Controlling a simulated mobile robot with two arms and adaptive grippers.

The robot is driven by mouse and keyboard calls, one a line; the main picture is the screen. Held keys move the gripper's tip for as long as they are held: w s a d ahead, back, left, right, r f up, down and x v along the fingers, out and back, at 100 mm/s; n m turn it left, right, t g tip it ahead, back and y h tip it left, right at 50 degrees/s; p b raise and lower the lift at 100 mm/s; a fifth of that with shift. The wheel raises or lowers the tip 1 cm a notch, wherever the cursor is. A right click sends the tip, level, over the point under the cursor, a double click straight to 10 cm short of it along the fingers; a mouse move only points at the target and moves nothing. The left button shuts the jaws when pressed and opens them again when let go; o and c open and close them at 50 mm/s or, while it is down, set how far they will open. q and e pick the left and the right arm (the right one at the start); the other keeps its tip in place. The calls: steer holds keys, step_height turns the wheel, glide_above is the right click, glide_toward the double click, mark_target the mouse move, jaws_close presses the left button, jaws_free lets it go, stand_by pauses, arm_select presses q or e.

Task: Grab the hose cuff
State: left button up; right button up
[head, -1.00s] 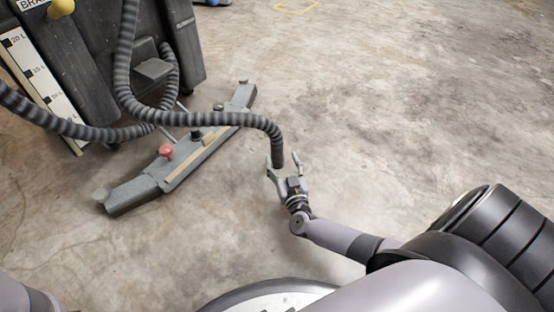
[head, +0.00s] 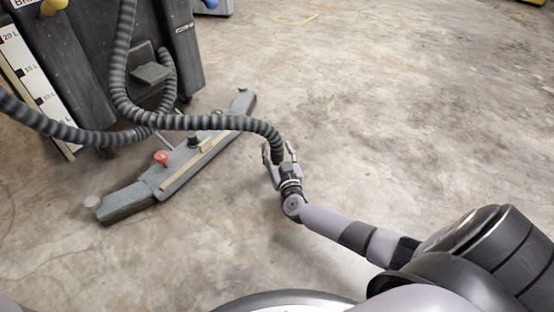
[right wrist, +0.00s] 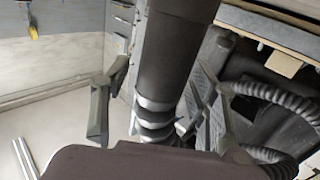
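The hose cuff (head: 277,154) is the dark end of a grey ribbed hose (head: 205,122) that hangs out to the right of the machine. In the right wrist view the cuff (right wrist: 172,55) is a thick, smooth dark cylinder with pale bands at its near end. My right gripper (head: 279,147) is around the cuff, one finger on each side. In the right wrist view its fingers (right wrist: 160,85) stand apart, with a visible gap between the left finger and the cuff. The right finger's contact is unclear. My left gripper is out of view.
A dark machine (head: 165,40) with a litre scale (head: 25,70) stands at the upper left. A long grey floor head (head: 195,160) with a red knob (head: 161,157) lies under the hose. Concrete floor (head: 420,110) to the right is clear.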

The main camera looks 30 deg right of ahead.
steer(key=c, duration=1.1)
steer(key=shift+r, duration=0.15)
